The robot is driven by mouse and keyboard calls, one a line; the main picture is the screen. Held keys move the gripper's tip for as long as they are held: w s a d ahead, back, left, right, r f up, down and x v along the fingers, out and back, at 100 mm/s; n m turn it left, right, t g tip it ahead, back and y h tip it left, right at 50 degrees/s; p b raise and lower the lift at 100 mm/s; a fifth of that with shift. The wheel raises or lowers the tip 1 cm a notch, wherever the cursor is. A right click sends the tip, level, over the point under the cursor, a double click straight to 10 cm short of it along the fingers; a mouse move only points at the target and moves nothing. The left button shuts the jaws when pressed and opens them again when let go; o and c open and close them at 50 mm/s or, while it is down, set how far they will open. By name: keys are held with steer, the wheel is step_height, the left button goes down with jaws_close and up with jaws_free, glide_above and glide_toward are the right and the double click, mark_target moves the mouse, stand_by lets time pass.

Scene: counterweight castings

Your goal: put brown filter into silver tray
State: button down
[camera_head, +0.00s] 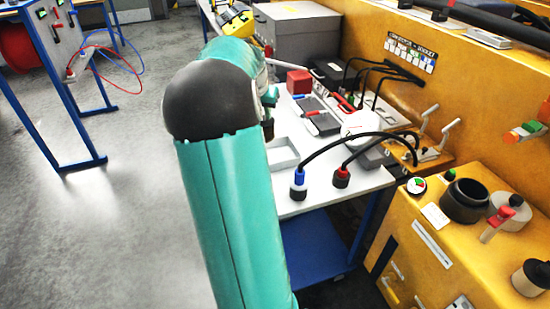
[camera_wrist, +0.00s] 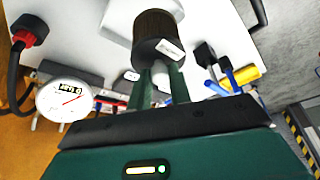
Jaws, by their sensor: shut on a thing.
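The brown filter (camera_wrist: 158,27) is a dark brown ribbed cylinder with a black end and a white label, at the top middle of the wrist view. A pale shape behind the filter in the wrist view may be this tray; I cannot tell.
On the table (camera_head: 325,187) stand blue and red cable plugs (camera_head: 298,185), a red box (camera_head: 299,81) and dark trays (camera_head: 324,124). A round gauge (camera_wrist: 64,99) shows left of my gripper in the wrist view. A yellow machine (camera_head: 460,240) stands at right.

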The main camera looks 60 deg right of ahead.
steer(key=shift+s+d, duration=0.25)
steer(key=shift+s, duration=0.2)
step_height(320, 180, down, 10)
steer(key=shift+r, duration=0.2)
steer(key=c, duration=1.3)
jaws_free()
steer(key=shift+f, duration=0.15)
